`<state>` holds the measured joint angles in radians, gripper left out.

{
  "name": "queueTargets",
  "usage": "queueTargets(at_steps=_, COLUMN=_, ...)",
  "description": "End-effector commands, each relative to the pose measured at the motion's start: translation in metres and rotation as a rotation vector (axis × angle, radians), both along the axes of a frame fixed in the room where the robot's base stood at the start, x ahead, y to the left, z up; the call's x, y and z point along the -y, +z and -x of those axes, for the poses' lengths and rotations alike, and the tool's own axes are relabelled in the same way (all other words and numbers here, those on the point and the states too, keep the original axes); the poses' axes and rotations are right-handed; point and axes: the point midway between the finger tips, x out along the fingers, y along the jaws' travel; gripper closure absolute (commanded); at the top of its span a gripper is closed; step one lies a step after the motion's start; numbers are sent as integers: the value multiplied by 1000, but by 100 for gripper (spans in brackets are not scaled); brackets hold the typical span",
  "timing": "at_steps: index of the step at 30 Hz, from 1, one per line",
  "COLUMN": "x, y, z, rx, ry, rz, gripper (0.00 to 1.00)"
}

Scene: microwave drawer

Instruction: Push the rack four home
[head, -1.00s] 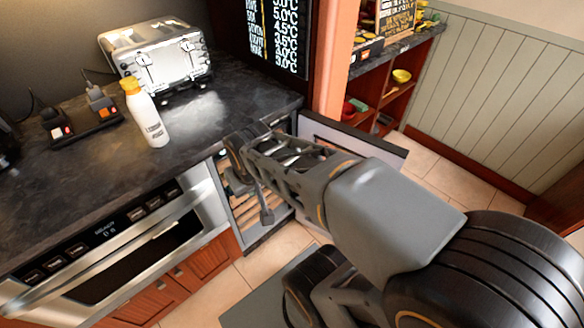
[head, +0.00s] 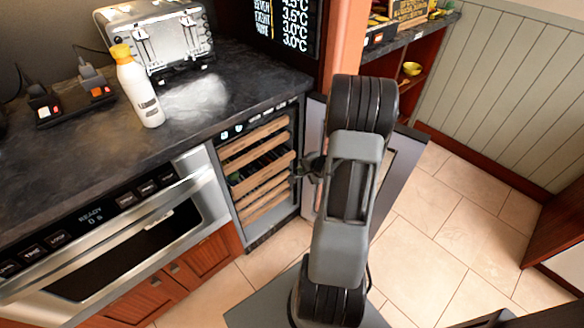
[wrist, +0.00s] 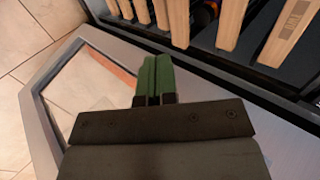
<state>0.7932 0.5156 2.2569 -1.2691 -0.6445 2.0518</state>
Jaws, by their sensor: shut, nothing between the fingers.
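The wine cooler (head: 297,140) stands open under the counter, with several wooden rack fronts (head: 257,152) stacked inside. Which one is rack four I cannot tell by any label. In the wrist view the rack fronts (wrist: 232,24) run along the top, and the rightmost (wrist: 295,32) looks largest. My gripper (head: 297,172) is at the right side of the racks, in the door opening. Its green fingers (wrist: 155,78) are together with nothing between them, pointing towards the cooler's dark frame. They look apart from the racks. My arm covers part of the door.
The open cooler door (head: 312,135) is behind my arm and fills the left of the wrist view (wrist: 50,100). The steel oven (head: 150,240) is left of the cooler. A bottle (head: 138,88) and toaster (head: 160,38) stand on the counter. The tiled floor (head: 440,220) at right is clear.

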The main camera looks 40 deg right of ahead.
Motion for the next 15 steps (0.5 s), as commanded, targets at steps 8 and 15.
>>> queueTargets(at_steps=8, x=-6, y=-38, z=-34, rx=1, ry=4, rz=-9, gripper=100)
queueTargets(at_steps=15, x=-9, y=-67, z=-66, rx=0, ry=3, rz=-7, gripper=100)
